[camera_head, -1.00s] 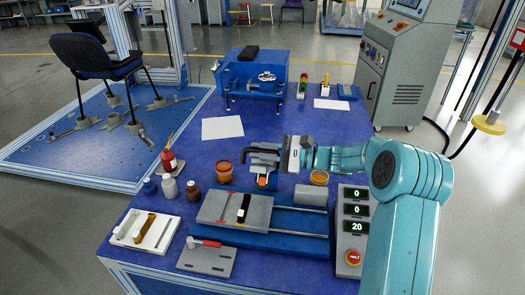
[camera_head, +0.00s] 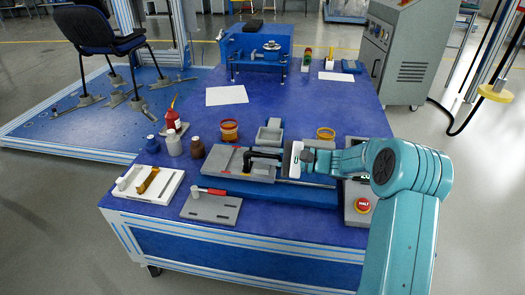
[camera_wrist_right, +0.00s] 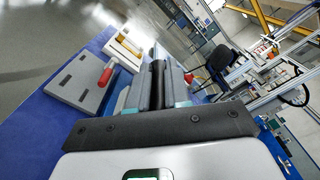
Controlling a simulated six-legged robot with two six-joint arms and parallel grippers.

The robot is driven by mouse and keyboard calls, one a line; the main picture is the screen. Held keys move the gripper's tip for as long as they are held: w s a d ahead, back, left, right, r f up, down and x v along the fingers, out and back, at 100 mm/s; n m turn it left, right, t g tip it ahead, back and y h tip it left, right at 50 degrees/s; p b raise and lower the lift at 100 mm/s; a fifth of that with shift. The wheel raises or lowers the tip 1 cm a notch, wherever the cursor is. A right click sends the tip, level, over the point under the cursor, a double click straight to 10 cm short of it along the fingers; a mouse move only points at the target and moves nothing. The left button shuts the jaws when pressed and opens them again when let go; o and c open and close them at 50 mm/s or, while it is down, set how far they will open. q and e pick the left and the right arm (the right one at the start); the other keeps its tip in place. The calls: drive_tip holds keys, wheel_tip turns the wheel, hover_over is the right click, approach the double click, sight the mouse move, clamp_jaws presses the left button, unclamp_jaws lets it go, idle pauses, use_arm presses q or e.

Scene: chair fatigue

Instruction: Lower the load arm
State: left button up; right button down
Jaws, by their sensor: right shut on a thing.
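My right gripper (camera_head: 250,161) is low over a grey plate (camera_head: 217,161) with red marks, on a blue bench unit with rails. It is shut on what looks like the black bar of this plate. In the right wrist view, the gripper (camera_wrist_right: 157,88) has a dark bar (camera_wrist_right: 157,72) between its grey fingers. The gripper and wrist hide most of the bar and part of the plate. I cannot tell for certain which part is the load arm. My left gripper is not in view.
A grey plate with a red-handled tool (camera_head: 211,206) and a white tray (camera_head: 150,185) lie at front left. Bottles (camera_head: 174,146) and an orange cup (camera_head: 229,131) stand behind. A control box with a red HALT button (camera_head: 362,205) is at right. A chair (camera_head: 95,30) stands on the rig.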

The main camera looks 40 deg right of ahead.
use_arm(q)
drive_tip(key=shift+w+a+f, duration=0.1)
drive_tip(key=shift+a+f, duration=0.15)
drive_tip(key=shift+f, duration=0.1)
use_arm(e)
drive_tip(key=shift+a+f, duration=0.1)
drive_tip(key=shift+f, duration=0.5)
drive_tip(key=c, duration=1.4)
unclamp_jaws()
drive_tip(key=shift+f, duration=0.1)
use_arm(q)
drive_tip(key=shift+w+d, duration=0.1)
use_arm(e)
drive_tip(key=shift+s, duration=0.1)
